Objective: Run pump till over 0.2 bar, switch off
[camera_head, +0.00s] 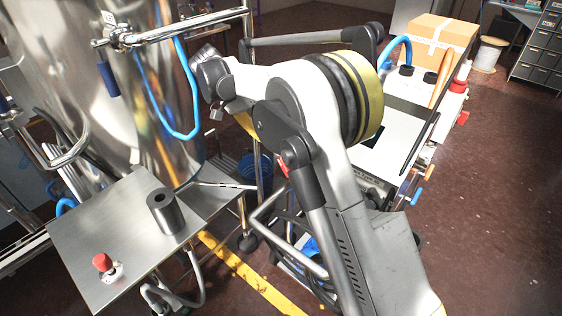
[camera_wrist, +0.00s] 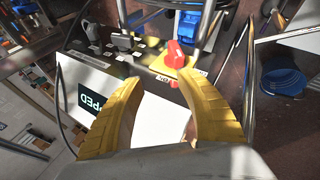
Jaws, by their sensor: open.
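In the wrist view my gripper (camera_wrist: 180,85) is open, its two yellow fingers spread with nothing between them. A red rotary switch (camera_wrist: 175,54) on a yellow plate lies just beyond the fingertips, apart from them as far as I can tell. An "ON" mark shows by the plate. No pressure reading is legible. In the head view my arm hides most of the gripper and the switch. I cannot pick out the pump.
A steel tank (camera_head: 95,75) stands at left with blue hoses. A steel table (camera_head: 80,235) carries a dark cylinder (camera_head: 165,212) and a red button (camera_head: 102,262). A cardboard box (camera_head: 440,38) sits behind a white-topped cart (camera_head: 395,140). Floor at right is clear.

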